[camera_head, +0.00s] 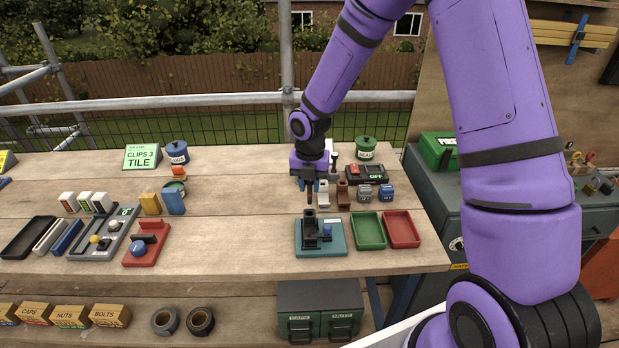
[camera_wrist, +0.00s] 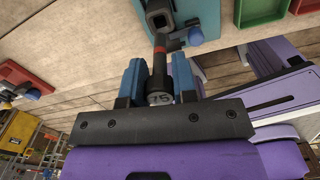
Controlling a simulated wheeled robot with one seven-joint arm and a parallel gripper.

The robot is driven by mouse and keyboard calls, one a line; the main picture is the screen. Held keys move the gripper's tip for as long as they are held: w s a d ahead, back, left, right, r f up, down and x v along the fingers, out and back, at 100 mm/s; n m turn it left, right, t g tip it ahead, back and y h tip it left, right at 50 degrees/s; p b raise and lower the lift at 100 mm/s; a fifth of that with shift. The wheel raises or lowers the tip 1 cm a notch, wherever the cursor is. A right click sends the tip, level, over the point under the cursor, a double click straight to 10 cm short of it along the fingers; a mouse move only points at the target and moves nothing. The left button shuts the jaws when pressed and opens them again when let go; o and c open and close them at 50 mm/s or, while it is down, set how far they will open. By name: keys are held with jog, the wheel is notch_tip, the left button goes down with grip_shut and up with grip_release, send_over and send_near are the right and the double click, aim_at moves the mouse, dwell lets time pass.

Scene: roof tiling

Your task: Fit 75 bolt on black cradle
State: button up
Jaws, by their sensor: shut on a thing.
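My gripper (camera_head: 309,178) is above the bench, shut on the 75 bolt (camera_head: 309,192). In the wrist view, my gripper (camera_wrist: 158,80) has its blue fingers on either side of the dark bolt (camera_wrist: 160,62), which has a red band and "75" on its head. The bolt hangs shank down.
A blue piece (camera_head: 327,232) sits beside the cradle. Green (camera_head: 369,232) and red (camera_head: 402,230) trays lie to its right. Behind are small blocks (camera_head: 343,194) and a switch box marked OFF (camera_head: 367,174). A red fixture (camera_head: 147,245) stands left, with clear bench between.

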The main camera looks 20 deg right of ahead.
aim_at(310, 201)
jog(key=shift+f, duration=2.55)
jog(key=shift+f, duration=0.55)
jog(key=o, duration=1)
jog(key=shift+r, duration=0.1)
jog(key=shift+r, duration=3.45)
